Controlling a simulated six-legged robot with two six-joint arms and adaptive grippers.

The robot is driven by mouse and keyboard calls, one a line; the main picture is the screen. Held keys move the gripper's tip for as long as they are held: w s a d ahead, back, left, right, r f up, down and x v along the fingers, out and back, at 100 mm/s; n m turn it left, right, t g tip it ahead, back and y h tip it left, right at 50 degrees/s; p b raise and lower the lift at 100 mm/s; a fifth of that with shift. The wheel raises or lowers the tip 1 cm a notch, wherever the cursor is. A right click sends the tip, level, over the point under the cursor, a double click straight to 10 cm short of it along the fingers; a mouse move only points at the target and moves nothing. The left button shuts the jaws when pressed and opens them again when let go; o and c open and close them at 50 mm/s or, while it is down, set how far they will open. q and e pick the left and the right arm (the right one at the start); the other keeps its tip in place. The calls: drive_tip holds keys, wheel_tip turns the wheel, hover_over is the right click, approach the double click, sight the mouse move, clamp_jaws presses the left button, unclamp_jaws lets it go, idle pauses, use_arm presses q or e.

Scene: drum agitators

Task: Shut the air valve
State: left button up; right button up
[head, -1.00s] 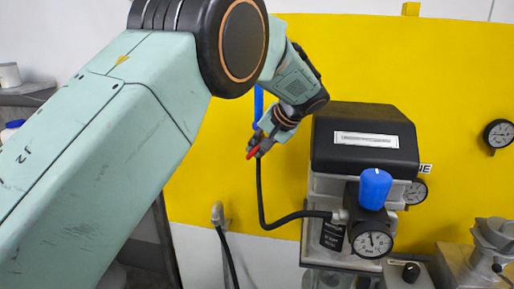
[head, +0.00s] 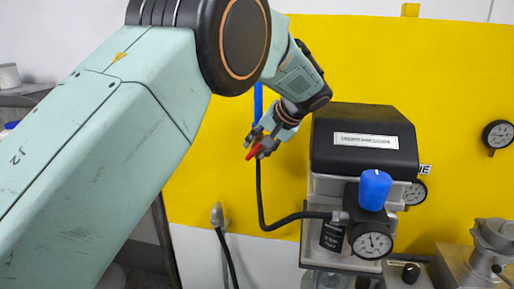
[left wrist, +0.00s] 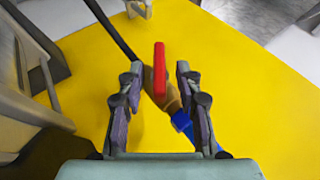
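The air valve has a red lever handle (left wrist: 160,70) on a brass body (left wrist: 173,100), seen in the left wrist view. A blue pipe (left wrist: 183,122) joins it on one side and a black hose (left wrist: 115,28) leads from the other. My left gripper (left wrist: 157,76) is open, with one finger on each side of the red handle and visible gaps between. In the head view my left gripper (head: 262,140) is at the red handle (head: 252,152) and hides most of the valve body. My right gripper is not in view.
Right of the valve stands a machine with a black cover (head: 364,140), a blue knob (head: 375,190) and a gauge (head: 372,241). A yellow panel (head: 440,80) is behind. A pipe elbow (head: 217,214) with a hose sits at lower left.

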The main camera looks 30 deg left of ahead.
use_arm(q)
drive_tip(key=v, duration=1.1)
drive_tip(key=shift+s+d+r, duration=0.1)
drive_tip(key=shift+s+r, duration=0.05)
drive_tip(key=shift+s, duration=0.05)
